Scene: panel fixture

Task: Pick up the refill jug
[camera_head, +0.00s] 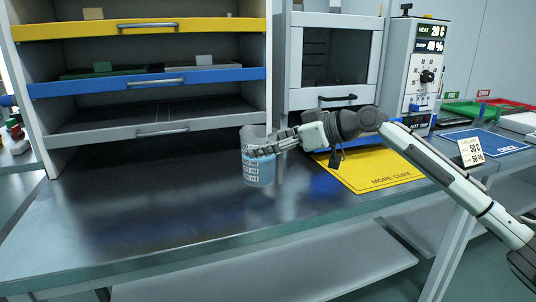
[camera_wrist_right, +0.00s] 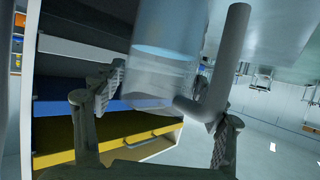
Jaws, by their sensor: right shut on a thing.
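The refill jug (camera_head: 257,170) is a clear container with blue liquid and white markings, upright over the dark bench top. My right gripper (camera_head: 272,147) comes from the right and is shut on the jug near its upper part. In the right wrist view the clear jug (camera_wrist_right: 163,55) stands between the two fingers of my right gripper (camera_wrist_right: 160,88), with its grey handle (camera_wrist_right: 232,55) on the right side. I cannot tell whether the jug's base touches the bench. My left gripper is not in view.
A shelf unit with a yellow-fronted (camera_head: 130,28), a blue-fronted (camera_head: 150,80) and a grey-fronted (camera_head: 150,132) tier stands behind left. A yellow mat (camera_head: 375,168) lies right of the jug, below a glass-fronted cabinet (camera_head: 335,60). A control box (camera_head: 428,75) and blue mat (camera_head: 490,142) are farther right. The bench's front left is clear.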

